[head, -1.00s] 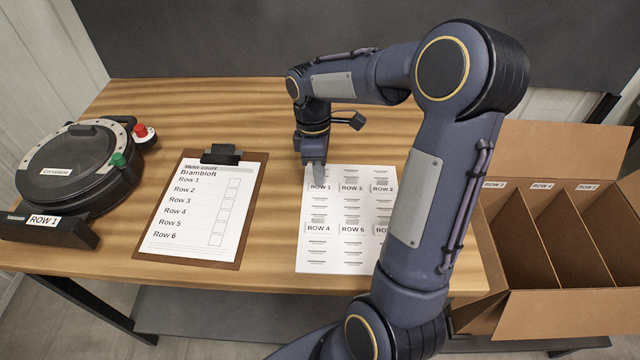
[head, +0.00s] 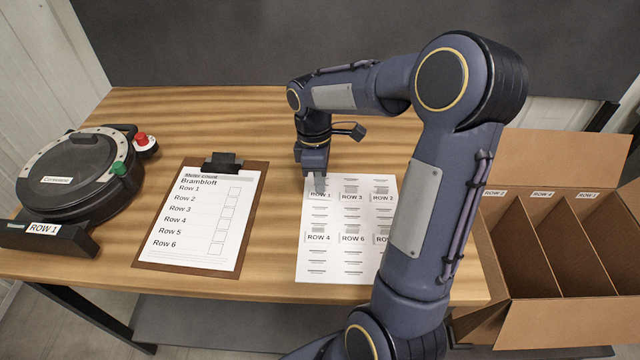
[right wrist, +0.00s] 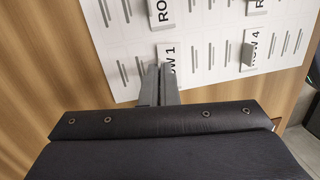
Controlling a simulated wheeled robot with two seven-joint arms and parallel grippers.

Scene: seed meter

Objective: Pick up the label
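A white sheet (head: 345,268) lies on the bench with several labels, each with a small raised grey tab. The ROW 1 label (head: 320,195) is at its upper left; it also shows in the right wrist view (right wrist: 171,58). My right gripper (head: 319,183) points down at this label. In the right wrist view its fingers (right wrist: 160,78) are close together at the ROW 1 tab and look shut on it; they partly hide it. The label still lies at sheet level. The ROW 3 label (head: 351,197) and ROW 4 label (head: 317,238) lie beside it. My left gripper is out of view.
A clipboard (head: 187,255) with a row checklist lies left of the sheet. A round dark seed meter (head: 75,175) with a ROW 1 plate stands at the far left. A divided cardboard box (head: 560,325) stands at the right. My right arm hides part of the sheet.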

